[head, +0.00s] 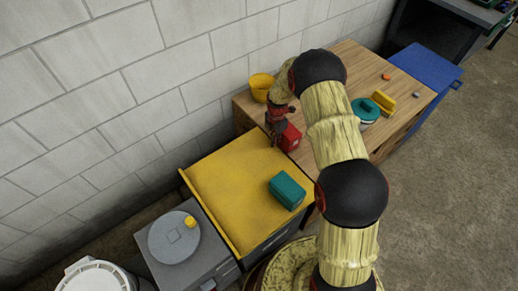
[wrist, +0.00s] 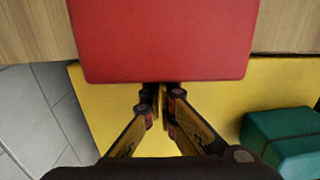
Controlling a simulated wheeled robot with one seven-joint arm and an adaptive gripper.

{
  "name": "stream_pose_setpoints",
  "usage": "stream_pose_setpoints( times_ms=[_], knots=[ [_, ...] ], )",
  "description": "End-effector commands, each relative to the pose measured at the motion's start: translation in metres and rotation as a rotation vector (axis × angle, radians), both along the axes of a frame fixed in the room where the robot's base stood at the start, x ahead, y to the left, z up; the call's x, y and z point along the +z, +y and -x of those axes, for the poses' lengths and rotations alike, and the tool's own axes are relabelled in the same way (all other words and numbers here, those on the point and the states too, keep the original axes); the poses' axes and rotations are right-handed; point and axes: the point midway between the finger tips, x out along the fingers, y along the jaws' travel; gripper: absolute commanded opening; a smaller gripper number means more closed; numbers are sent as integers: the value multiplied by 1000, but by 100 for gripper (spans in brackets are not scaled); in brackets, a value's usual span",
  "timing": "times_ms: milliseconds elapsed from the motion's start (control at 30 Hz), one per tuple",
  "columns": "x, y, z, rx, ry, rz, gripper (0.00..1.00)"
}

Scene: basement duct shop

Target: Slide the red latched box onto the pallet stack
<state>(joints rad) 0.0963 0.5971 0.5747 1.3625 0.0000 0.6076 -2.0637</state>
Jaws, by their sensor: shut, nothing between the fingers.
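The red latched box (head: 289,138) is at the end of the wooden bench, by the yellow-topped surface. In the wrist view the red box (wrist: 165,40) fills the upper middle, and its near edge reaches past the wood edge over the yellow in the picture. My gripper (head: 273,139) is beside the box's left side in the head view, partly hard to make out. In the wrist view my gripper (wrist: 161,92) is shut and empty, its fingertips at the box's near edge; I cannot tell whether they touch. I cannot make out a clear pallet stack.
The yellow surface (head: 227,185) carries a teal box (head: 287,190). The wooden bench (head: 345,60) holds a yellow bowl (head: 260,86), a round teal item (head: 364,112) and a yellow block (head: 383,102). A blue surface (head: 420,70) lies beyond. A block wall runs behind.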

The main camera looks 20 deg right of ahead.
Motion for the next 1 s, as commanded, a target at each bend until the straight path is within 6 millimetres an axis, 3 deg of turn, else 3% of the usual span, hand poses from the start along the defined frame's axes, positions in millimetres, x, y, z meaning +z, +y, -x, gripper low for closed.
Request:
stream_pose_setpoints(
  times_ms=[33, 200, 400, 833, 1000],
  knots=[
    [0, -17, -7, -6, -1, 1, 0],
    [-1, -61, -25, -4, -1, 1, 0],
    [-1, -91, -38, -2, 0, 0, 0],
    [0, -93, -39, 0, 0, 0, 0],
    [0, -80, -39, 2, 1, 0, 0]
  ],
)
